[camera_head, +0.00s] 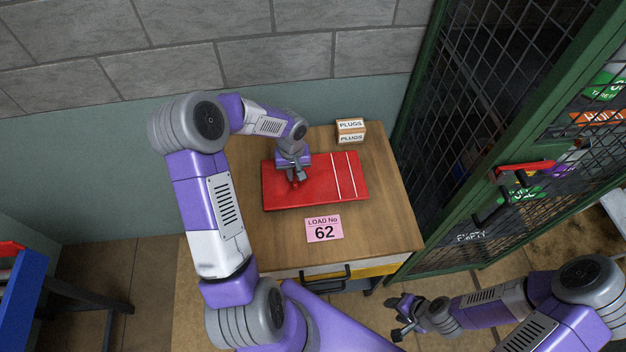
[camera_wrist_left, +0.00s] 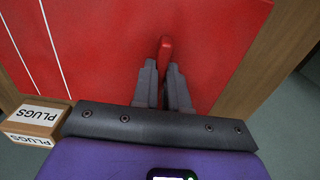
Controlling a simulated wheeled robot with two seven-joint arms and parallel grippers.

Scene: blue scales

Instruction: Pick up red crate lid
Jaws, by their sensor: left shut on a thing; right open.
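The red crate lid (camera_head: 318,185) is a flat red panel with white stripes near its right end, lying on the wooden table. It fills much of the left wrist view (camera_wrist_left: 110,45). My left gripper (camera_head: 295,180) is over the lid's left half, shut on the lid's raised red handle (camera_wrist_left: 166,48), which stands between the fingertips (camera_wrist_left: 163,75). Whether the lid is lifted off the table cannot be told. My right gripper (camera_head: 400,317) is open and empty, low at the right, away from the table.
A green mesh cage door (camera_head: 480,130) with a red handle (camera_head: 525,167) stands close on the right. A grey wall is behind.

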